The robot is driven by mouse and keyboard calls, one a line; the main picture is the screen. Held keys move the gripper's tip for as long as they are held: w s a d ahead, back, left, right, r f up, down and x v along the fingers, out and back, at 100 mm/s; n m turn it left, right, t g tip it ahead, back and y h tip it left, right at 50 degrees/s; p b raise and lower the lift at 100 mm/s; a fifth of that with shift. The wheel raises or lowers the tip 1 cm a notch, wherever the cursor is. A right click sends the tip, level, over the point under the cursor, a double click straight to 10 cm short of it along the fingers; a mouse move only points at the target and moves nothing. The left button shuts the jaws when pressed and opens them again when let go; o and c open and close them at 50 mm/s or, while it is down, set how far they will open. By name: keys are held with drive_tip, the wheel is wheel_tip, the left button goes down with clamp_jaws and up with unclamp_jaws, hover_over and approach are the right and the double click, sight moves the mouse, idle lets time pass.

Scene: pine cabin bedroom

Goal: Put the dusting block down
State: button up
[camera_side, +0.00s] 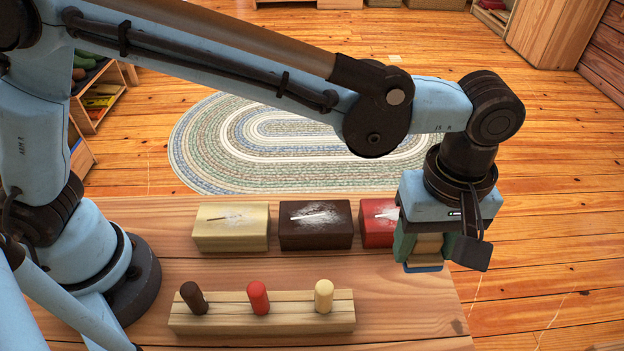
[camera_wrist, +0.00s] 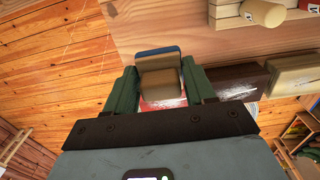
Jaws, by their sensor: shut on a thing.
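My gripper (camera_side: 425,250) is shut on the dusting block (camera_side: 428,246), a tan block with a blue pad (camera_side: 423,268) on its underside. It hangs upright at the right end of the table, in front of and partly over the red box (camera_side: 377,226) in the side view. In the wrist view the block (camera_wrist: 160,78) sits between the two green fingers, with the red box (camera_wrist: 166,103) showing behind it. I cannot tell whether the pad touches the table. The red box is partly hidden by my gripper.
A cream box (camera_side: 231,232) and a dark brown box (camera_side: 316,231) stand left of the red one, all with white marks on top. A wooden rack (camera_side: 262,320) with brown, red and cream pegs lies in front. The table top (camera_side: 408,310) is bare right of the rack.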

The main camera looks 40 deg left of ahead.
drive_tip(key=d+f, duration=0.1)
drive_tip(key=s+d+f, duration=0.1)
drive_tip(key=f, duration=0.1)
drive_tip(key=d+f, duration=0.2)
drive_tip(key=shift+s+f, duration=0.25)
drive_tip(key=shift+s, duration=0.05)
drive_tip(key=shift+f, duration=2)
drive_tip(key=shift+f, duration=0.1)
drive_tip(key=o, duration=1.2)
